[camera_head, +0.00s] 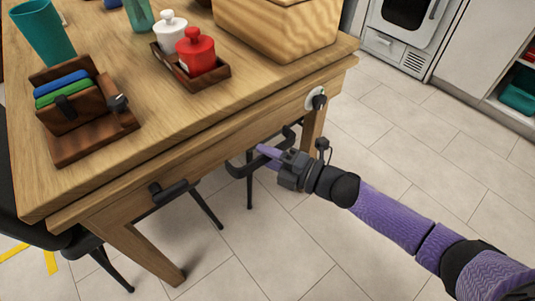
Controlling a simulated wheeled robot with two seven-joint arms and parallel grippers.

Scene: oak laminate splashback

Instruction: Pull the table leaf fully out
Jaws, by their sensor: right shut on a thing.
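The wooden table (120,110) fills the left and middle of the head view. Its leaf (205,152) shows as a long wooden front edge under the top; how far it stands out is hard to tell. Two black handles are on this front: one on the left (168,192) is free, and the right handle (238,170) is at my right gripper. My right gripper (266,158) reaches in from the lower right and is shut on the right handle. The fingers partly hide the handle. My left gripper is not in view.
On the table are a brown napkin holder (108,133), a teal cup (43,35), a tray (222,72) with a white and a red pot, and a wooden box (275,30). Dark chairs (22,215) stand at and under the table. Tiled floor (400,130) is clear to the right.

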